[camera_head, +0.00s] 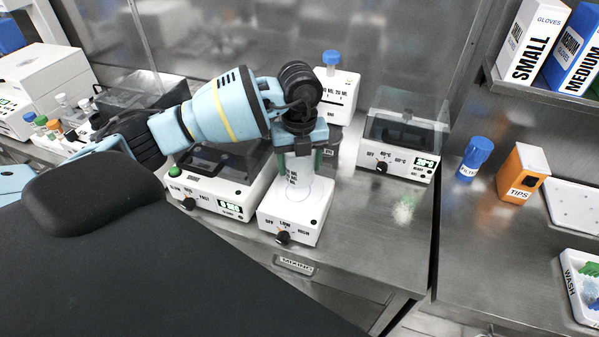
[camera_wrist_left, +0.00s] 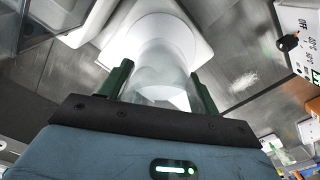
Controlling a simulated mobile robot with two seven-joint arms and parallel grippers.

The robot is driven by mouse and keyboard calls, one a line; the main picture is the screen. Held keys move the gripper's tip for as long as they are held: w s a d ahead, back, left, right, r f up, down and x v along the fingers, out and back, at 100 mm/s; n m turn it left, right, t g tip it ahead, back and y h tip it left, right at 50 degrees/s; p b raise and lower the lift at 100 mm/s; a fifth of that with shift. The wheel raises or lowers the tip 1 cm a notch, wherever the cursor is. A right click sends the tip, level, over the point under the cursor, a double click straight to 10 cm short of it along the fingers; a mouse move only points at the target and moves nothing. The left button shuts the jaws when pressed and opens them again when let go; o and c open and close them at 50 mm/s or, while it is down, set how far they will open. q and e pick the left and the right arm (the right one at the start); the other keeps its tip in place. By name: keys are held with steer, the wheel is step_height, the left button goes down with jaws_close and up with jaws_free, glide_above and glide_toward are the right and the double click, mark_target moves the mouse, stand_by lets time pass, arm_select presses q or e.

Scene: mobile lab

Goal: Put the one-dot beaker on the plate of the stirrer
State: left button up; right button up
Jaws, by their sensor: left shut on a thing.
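My left gripper (camera_head: 300,158) points down over the stirrer (camera_head: 310,222), a white box with an OFF/LOW/HIGH knob. It is shut on a clear beaker (camera_head: 297,187) with dark graduation marks. The beaker is upright over the round white plate of the stirrer; I cannot tell whether its base touches. In the left wrist view the beaker (camera_wrist_left: 163,75) sits between the green fingers of my left gripper (camera_wrist_left: 160,88), with the white plate (camera_wrist_left: 188,40) beyond it. No dot on the beaker can be made out. My right gripper is not in view.
A shaker (camera_head: 225,190) with a FAST knob stands close left of the stirrer. A dark-lidded heater (camera_head: 402,145) and a white box (camera_head: 338,92) stand behind. A blue-capped filter bottle (camera_head: 474,158) and an orange TIPS box (camera_head: 522,173) are right.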

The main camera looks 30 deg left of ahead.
mark_target(299, 174)
arm_select(q)
steer(key=shift+a+f, duration=0.1)
steer(key=shift+f, duration=1.65)
steer(key=o, duration=1)
steer(key=shift+f, duration=0.15)
steer(key=shift+o, duration=0.2)
step_height(299, 174, up, 12)
steer(key=shift+p, duration=0.3)
